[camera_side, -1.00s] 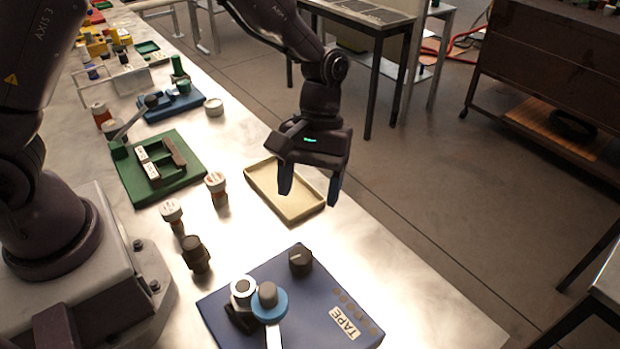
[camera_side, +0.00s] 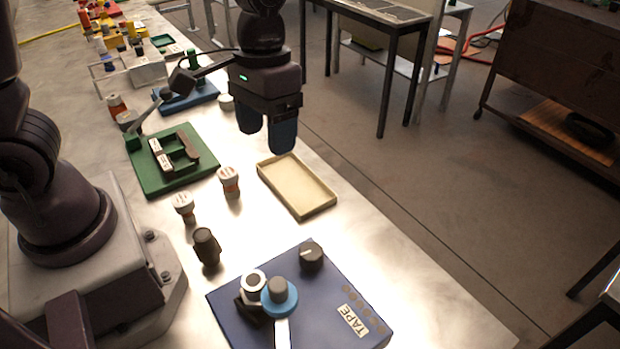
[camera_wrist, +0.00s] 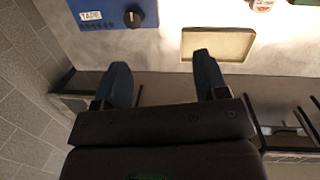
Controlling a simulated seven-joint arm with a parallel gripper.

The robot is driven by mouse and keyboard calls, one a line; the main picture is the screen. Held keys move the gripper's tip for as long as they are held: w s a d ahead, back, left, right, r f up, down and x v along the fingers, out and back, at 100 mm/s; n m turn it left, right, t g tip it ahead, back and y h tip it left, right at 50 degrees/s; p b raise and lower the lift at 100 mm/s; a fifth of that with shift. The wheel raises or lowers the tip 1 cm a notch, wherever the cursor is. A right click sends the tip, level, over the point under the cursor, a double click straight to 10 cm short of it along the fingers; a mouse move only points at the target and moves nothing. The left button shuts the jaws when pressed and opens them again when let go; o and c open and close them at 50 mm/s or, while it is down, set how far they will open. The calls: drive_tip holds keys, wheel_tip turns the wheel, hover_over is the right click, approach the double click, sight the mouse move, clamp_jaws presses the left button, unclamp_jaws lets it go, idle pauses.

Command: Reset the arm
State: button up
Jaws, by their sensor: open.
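My gripper (camera_side: 267,137) is open and empty, raised above the metal table near its far edge. In the side view its fingers point down, above and behind the cream tray (camera_side: 298,187). In the wrist view, my gripper (camera_wrist: 160,82) has its two blue-grey fingers spread apart with nothing between them. The cream tray (camera_wrist: 218,44) lies beyond the right finger there and looks empty.
A blue TAPE board (camera_side: 325,300) with a black knob (camera_side: 311,254) lies at the front. A green board (camera_side: 170,160) holds small blocks. Two white-capped bottles (camera_side: 229,181) (camera_side: 184,207) and a dark bottle (camera_side: 206,246) stand between them.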

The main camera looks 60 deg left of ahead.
drive_tip(key=s+a+r+m+t+y, duration=0.1)
drive_tip(key=s+a+r+t, duration=0.5)
drive_tip(key=r, duration=0.5)
drive_tip(key=shift+s+a+t, duration=0.25)
drive_tip(key=shift+s+t, duration=0.15)
drive_tip(key=shift+s, duration=1)
